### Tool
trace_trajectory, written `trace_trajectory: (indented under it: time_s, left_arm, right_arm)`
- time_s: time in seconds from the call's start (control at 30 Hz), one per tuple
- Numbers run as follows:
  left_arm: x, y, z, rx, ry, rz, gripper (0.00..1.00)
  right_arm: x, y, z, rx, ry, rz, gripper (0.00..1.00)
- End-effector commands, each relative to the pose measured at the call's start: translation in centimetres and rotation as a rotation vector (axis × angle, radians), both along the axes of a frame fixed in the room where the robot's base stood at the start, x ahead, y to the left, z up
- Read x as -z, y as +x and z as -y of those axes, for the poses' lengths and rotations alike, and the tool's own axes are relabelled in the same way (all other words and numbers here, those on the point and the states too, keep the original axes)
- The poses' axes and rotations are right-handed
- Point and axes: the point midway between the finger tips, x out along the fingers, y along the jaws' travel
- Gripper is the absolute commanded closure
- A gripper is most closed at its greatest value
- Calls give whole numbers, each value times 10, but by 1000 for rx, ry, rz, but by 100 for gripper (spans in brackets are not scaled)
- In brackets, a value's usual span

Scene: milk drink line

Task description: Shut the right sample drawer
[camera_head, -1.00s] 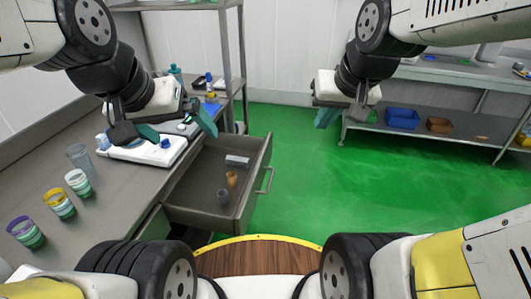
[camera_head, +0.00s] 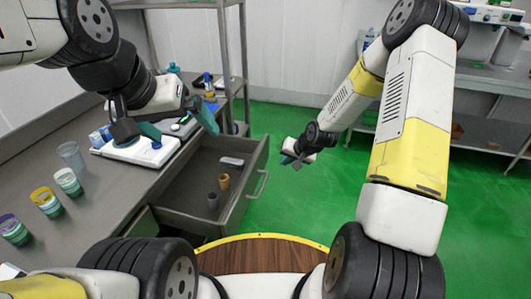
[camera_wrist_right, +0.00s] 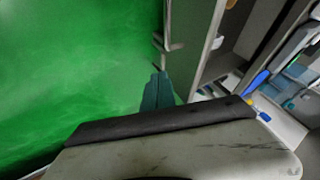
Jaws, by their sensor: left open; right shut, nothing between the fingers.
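The open grey sample drawer (camera_head: 247,187) is pulled out from the bench, with its bar handle (camera_head: 258,184) on the front. Inside lie a small white box (camera_head: 231,161), an orange-brown cup (camera_head: 224,182) and a grey cup (camera_head: 213,201). My right gripper (camera_head: 290,158) is shut and empty, over the floor to the right of the drawer front and apart from it. In the right wrist view its teal fingers (camera_wrist_right: 158,90) are together, with a handle (camera_wrist_right: 161,48) on a grey panel beyond. My left gripper (camera_head: 178,125) is open above the bench, by a white device.
The white device (camera_head: 135,151) and several cups, one a purple-rimmed cup (camera_head: 13,230), stand on the bench (camera_head: 105,192). A shelf rack (camera_head: 226,60) stands behind the drawer. The green floor (camera_head: 290,205) right of the drawer is clear.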

Motion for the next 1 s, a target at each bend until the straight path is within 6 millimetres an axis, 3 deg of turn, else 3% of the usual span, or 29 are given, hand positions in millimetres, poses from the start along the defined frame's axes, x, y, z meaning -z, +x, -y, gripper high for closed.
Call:
trace_trajectory:
  time_s: [0.27,0.67,0.8,1.0]
  left_arm:
    - [0,0,0,0,0,0,0]
    - [0,0,0,0,0,0,0]
    - [0,0,0,0,0,0,0]
    - [0,0,0,0,0,0,0]
  right_arm:
    - [24,11,-9,5,14,-1,100]
    - [91,52,-37,4,12,-2,100]
    - [87,59,-60,1,12,2,100]
    - [87,63,-72,5,12,0,100]
